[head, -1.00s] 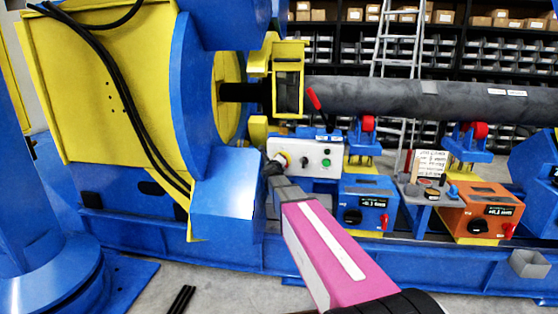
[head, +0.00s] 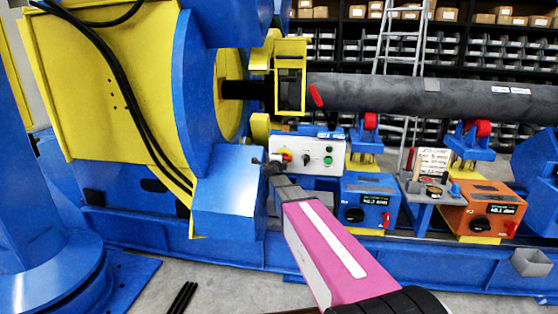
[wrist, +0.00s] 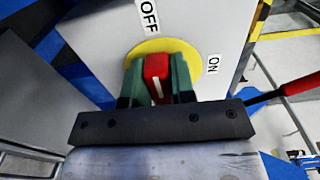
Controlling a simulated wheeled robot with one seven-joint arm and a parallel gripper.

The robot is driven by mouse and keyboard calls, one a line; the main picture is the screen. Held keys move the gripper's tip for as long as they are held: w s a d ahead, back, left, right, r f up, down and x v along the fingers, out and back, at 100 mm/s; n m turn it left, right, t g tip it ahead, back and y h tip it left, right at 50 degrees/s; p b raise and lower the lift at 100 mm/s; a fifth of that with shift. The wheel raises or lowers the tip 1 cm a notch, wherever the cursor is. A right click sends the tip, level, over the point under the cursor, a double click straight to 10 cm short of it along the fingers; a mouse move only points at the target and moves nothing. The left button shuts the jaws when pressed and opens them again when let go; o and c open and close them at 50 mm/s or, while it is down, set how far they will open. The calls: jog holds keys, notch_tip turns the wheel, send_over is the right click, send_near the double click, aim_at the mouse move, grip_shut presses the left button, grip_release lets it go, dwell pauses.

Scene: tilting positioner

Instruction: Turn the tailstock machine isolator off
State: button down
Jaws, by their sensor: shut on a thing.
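The isolator is a red knob (wrist: 156,70) with a white line, on a yellow disc (wrist: 189,53) on a pale grey panel. The OFF label (wrist: 148,15) stands above the disc and the ON label (wrist: 213,63) to its right. In the wrist view the white line leans slightly left at its top, roughly toward OFF. My gripper (wrist: 156,88) is shut on the knob, a green finger on each side. In the head view my gripper (head: 275,167) is at the left end of the control box (head: 307,167); it hides part of the knob there.
A green button (head: 328,160) is on the same box, right of the knob. A red-handled lever (wrist: 300,84) is at right in the wrist view. A blue unit (head: 368,190) and an orange unit (head: 484,192) stand right of my arm. A grey roller spans above.

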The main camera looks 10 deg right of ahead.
dwell(0.5)
jog(key=c, duration=1)
grip_release()
jog(key=shift+o, duration=0.2)
jog(key=shift+s, duration=0.1)
jog(key=v, duration=1)
jog(key=shift+s, duration=0.3)
jog(key=shift+a+n, duration=0.15)
jog(key=shift+n, duration=0.15)
